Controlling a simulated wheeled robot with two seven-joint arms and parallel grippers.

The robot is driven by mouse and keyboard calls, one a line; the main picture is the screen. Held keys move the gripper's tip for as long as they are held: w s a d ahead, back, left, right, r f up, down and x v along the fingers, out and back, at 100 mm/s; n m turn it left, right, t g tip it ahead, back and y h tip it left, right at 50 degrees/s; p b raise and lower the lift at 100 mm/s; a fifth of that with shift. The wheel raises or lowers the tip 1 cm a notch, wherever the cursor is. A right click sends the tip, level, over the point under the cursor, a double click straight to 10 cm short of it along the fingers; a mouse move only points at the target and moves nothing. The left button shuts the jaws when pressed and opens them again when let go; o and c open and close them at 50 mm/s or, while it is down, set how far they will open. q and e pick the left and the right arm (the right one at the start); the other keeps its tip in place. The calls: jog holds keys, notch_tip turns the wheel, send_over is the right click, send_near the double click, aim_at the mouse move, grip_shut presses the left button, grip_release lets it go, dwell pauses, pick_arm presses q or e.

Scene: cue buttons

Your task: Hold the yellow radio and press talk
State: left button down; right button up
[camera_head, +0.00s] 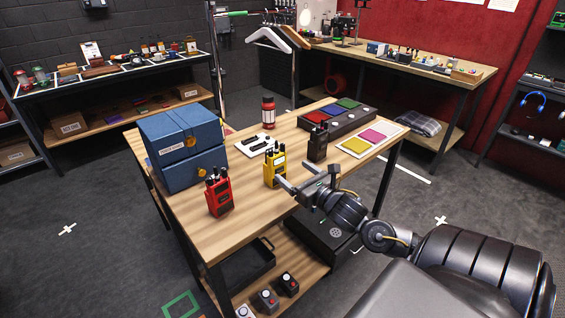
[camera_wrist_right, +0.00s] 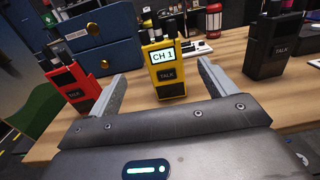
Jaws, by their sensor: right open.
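The yellow radio (camera_head: 274,168) stands upright near the front edge of the wooden table. In the right wrist view the yellow radio (camera_wrist_right: 166,72) shows a "CH 1" screen and a dark TALK button (camera_wrist_right: 166,76) below it. My right gripper (camera_head: 300,182) is open, its fingers pointing at the radio from the front right. In the right wrist view the two fingers (camera_wrist_right: 162,85) lie to either side of the radio's lower part, nearer the camera; I cannot tell whether it is between the tips. My left gripper is not in view.
A red radio (camera_head: 219,192) stands left of the yellow one and a black radio (camera_head: 317,143) to its right. A blue cabinet (camera_head: 183,148) stands at the table's left. A red bottle (camera_head: 268,112) and a box with coloured pads (camera_head: 338,118) stand behind.

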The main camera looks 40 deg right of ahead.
aim_at(279, 160)
jog(key=w, duration=0.3)
jog(key=shift+d+p, duration=0.4)
jog(key=w+p, duration=0.1)
jog(key=w, duration=0.4)
jog(key=shift+w, duration=0.25)
jog(key=shift+w+d+f, duration=0.1)
jog(key=shift+w+f, duration=0.05)
jog(key=shift+w, duration=0.6)
jog(key=shift+c, duration=0.2)
jog(key=c, duration=1.1)
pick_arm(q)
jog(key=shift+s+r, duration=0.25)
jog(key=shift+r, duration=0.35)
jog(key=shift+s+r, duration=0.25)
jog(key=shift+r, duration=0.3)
pick_arm(e)
jog(key=shift+c, duration=0.2)
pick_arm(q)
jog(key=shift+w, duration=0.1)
